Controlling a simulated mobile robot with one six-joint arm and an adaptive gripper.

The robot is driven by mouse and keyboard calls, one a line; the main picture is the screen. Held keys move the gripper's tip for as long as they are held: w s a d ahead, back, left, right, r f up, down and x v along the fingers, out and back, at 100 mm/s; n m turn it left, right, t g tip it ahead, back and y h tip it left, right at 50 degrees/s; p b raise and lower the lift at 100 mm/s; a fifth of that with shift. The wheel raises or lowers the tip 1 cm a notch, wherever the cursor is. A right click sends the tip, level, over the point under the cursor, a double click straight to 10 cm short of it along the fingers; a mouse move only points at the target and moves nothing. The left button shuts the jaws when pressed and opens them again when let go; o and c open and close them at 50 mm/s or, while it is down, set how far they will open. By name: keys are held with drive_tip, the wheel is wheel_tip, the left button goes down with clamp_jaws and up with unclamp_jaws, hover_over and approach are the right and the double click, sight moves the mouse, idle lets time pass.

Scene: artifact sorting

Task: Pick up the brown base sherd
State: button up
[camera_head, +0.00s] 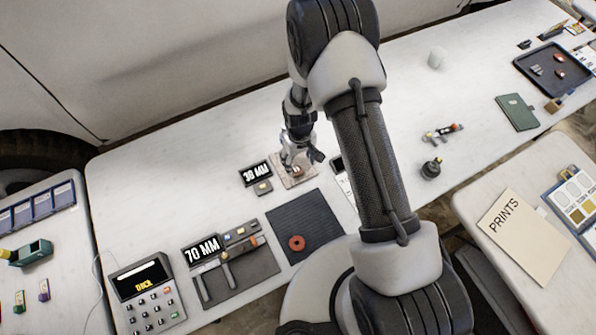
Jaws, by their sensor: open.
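My gripper (299,160) is open and points down over a small pinkish-beige board (291,181) near the middle of the white table. A small reddish-brown piece (297,171) shows on the board right under the gripper, partly hidden by the fingers. It may be the brown base sherd, but it is too small to be sure. I cannot tell whether the fingers touch it. A round orange-brown piece (297,243) with a dark centre lies apart, on the dark grey mat (315,222).
A "30 MM" display (256,173) stands close left of the gripper. A "70 MM" display (201,250), a caliper (226,266) and a keypad device (148,297) are at the front left. A dark tray (556,88) holds small pieces at the far right. My arm hides the table's middle.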

hover_over(299, 173)
drive_tip(key=f, duration=0.2)
drive_tip(key=s+f, duration=0.1)
drive_tip(key=f, duration=0.1)
drive_tip(key=shift+f, duration=0.15)
drive_tip(key=shift+w+d+f+b, duration=0.1)
drive_tip(key=shift+w+f+b, duration=0.15)
drive_tip(key=shift+f, duration=0.7)
drive_tip(key=shift+w+a+f+b, duration=0.1)
drive_tip(key=shift+w+f+b, duration=0.1)
drive_tip(key=shift+f, duration=0.7)
drive_tip(key=shift+w+d+f+b, duration=0.1)
drive_tip(key=shift+w+f+b, duration=0.15)
drive_tip(key=shift+f, duration=0.7)
drive_tip(key=shift+c, duration=0.3)
drive_tip(key=c, duration=0.9)
drive_tip(key=shift+r, duration=0.1)
